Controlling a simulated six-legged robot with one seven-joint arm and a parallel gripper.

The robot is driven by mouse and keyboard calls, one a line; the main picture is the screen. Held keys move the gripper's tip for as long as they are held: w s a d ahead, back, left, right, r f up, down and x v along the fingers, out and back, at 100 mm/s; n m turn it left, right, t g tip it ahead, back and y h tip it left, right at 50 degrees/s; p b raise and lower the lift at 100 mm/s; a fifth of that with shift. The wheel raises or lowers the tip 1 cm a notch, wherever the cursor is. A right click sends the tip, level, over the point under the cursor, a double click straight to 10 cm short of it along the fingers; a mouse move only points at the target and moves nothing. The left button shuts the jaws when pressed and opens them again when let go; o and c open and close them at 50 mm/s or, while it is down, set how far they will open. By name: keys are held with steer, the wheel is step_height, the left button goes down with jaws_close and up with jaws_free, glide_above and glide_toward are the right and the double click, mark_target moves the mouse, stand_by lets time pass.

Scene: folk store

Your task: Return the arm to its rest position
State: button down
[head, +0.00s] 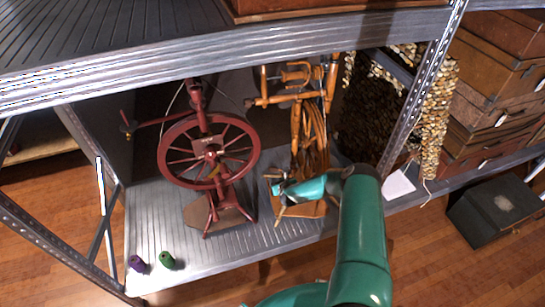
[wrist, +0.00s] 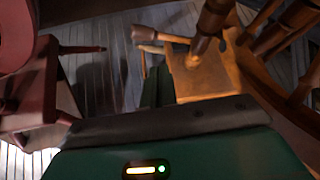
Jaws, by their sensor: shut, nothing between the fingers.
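My teal arm reaches onto the lower metal shelf (head: 160,226) in the head view. My gripper (head: 278,190) is at its far end, low in front of the orange-brown wooden spinning wheel (head: 312,135) and right of the red spinning wheel (head: 208,150). In the wrist view my gripper (wrist: 157,88) shows as dark green fingers, shut and empty, pointing toward the shelf. The brown wheel's wooden base (wrist: 203,78) is close on their right, and red wooden parts (wrist: 40,95) are on the left. I cannot tell whether the fingers touch the wood.
A purple spool (head: 137,264) and a green spool (head: 167,260) stand at the shelf's front left. The upper shelf edge (head: 200,62) hangs above. A perforated upright (head: 425,85) is on the right, near brown boxes (head: 490,95). Open wooden floor lies in front.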

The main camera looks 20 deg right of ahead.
steer(key=w+a+r+n+g+y, duration=0.1)
steer(key=a+r+n, duration=0.3)
steer(key=r, duration=0.6)
steer(key=a+r+n+y, duration=0.1)
steer(key=a+r+n, duration=0.1)
steer(key=r+n, duration=0.65)
steer(key=w+a+r+n+g+y, duration=0.1)
steer(key=a+r+n, duration=0.2)
steer(key=r, duration=0.8)
steer(key=s+a+r+n, duration=0.2)
steer(key=s+r+n, duration=0.4)
steer(key=r, duration=0.6)
steer(key=s+a+r+n+g, duration=0.2)
steer(key=s+r+n, duration=0.3)
steer(key=s+r, duration=0.45)
steer(key=s+r+n, duration=0.3)
steer(key=s, duration=0.6)
steer(key=s+r+n, duration=0.3)
steer(key=s, duration=0.7)
steer(key=s+a+r+n+g+h, duration=0.1)
steer(key=s+r+n, duration=0.2)
steer(key=s, duration=0.6)
steer(key=shift+s+r, duration=0.3)
steer(key=shift+s, duration=0.1)
steer(key=shift+a, duration=0.1)
